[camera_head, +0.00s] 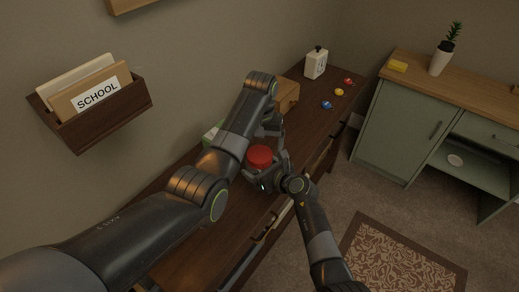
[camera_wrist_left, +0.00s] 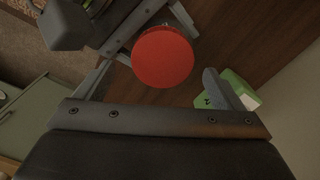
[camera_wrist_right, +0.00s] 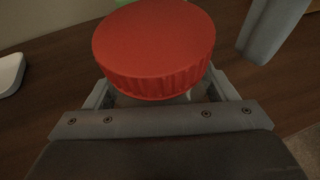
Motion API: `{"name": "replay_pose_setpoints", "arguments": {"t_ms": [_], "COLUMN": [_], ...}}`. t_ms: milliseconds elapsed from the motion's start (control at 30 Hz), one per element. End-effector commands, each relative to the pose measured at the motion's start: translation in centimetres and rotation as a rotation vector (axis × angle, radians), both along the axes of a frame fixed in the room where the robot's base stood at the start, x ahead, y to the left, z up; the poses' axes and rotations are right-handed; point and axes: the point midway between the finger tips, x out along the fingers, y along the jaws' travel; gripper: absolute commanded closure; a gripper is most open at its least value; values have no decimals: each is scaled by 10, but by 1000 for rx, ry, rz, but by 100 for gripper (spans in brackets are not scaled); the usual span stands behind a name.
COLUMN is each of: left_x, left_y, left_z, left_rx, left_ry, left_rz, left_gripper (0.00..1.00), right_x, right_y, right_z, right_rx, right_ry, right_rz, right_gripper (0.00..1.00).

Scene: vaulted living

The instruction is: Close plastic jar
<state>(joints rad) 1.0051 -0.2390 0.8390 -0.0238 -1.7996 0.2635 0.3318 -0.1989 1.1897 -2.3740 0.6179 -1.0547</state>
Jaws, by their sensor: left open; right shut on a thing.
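The plastic jar shows mainly by its round red lid (camera_head: 260,155), which sits on top of it over the dark wooden desk. In the right wrist view the lid (camera_wrist_right: 155,45) is large and hides most of the jar body below. My right gripper (camera_wrist_right: 160,100) is shut on the jar (camera_wrist_right: 150,101) just under the lid. My left gripper (camera_wrist_left: 158,88) is open, with its fingers apart, and looks down from above on the red lid (camera_wrist_left: 162,57). The lid is near the space between its fingers, not gripped. I cannot tell how tightly the lid is seated.
On the desk (camera_head: 310,98) are a white timer (camera_head: 316,63), several small colored items (camera_head: 339,92), a brown box (camera_head: 288,96) and a green and white box (camera_wrist_left: 240,89). A wall file holder (camera_head: 98,112) hangs at left. A green cabinet (camera_head: 400,129) stands at right.

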Motion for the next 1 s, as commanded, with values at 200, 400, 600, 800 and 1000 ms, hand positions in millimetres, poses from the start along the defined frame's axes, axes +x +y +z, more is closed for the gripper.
{"name": "replay_pose_setpoints", "arguments": {"t_ms": [200,400,600,800,1000], "left_x": [0,1,1,1,0], "left_y": [1,2,2,2,2], "left_z": [11,11,24,42,45], "left_rx": [2,3,3,5,6], "left_ry": [0,0,-2,-2,1], "left_rz": [2,3,110,262,299], "left_gripper": [10,13,13,13,13], "right_x": [0,0,0,0,0], "right_y": [-1,-1,-1,-1,-1], "right_z": [-1,-1,-1,-1,-1], "right_rx": [-1,-1,-2,-2,-2], "right_ry": [1,0,0,0,0], "right_rz": [-1,-2,-1,-1,-1], "right_gripper": [85,85,85,85,85]}}
